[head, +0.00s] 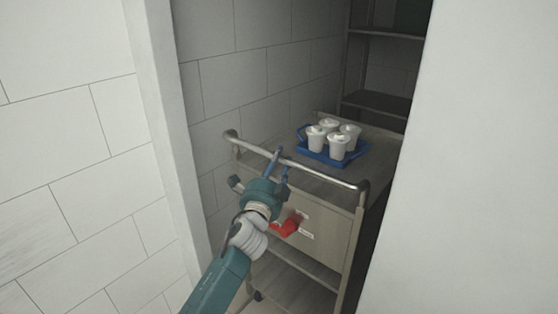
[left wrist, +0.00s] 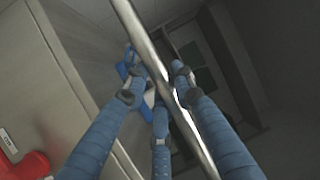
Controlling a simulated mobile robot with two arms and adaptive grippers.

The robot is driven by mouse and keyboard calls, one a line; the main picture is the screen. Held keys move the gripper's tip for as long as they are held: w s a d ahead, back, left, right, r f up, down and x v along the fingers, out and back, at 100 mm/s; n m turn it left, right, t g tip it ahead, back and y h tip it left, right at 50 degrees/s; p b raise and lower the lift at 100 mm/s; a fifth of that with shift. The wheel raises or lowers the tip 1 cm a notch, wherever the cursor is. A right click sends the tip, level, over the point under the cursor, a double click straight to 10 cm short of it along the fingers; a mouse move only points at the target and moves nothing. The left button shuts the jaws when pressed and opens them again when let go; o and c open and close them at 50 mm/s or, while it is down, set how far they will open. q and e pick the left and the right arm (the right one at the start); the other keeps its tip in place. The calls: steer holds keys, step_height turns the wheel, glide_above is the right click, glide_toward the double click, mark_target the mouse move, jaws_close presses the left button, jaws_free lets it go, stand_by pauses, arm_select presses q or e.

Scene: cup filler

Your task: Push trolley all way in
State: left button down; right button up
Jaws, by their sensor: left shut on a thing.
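The trolley stands in a narrow doorway, with its wooden top (head: 262,165) and metal push handle (head: 318,176) toward me. My left gripper (head: 279,165) is at the handle's left-middle part, shut on the bar. In the left wrist view the blue fingers (left wrist: 155,95) lie around the shiny handle bar (left wrist: 143,35). A blue tray (head: 351,157) with several white cups (head: 338,146) sits on the trolley top, toward its far side. My right gripper is not in view.
A white door frame (head: 165,110) stands close on the trolley's left and a white wall (head: 480,160) on its right. Dark metal shelving (head: 375,103) is behind the trolley. A red object (head: 287,225) is on the trolley's front panel.

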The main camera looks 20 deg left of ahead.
arm_select(q)
steer(key=shift+r, duration=0.25)
steer(key=c, duration=1.5)
jaws_free()
steer(key=shift+w, duration=0.15)
steer(key=shift+o, duration=0.5)
steer(key=shift+w+d+f, duration=0.15)
steer(key=shift+f, duration=0.1)
steer(key=s+f, duration=0.2)
steer(key=s, duration=1)
steer(key=shift+d, duration=0.25)
steer(key=shift+w+f, duration=0.1)
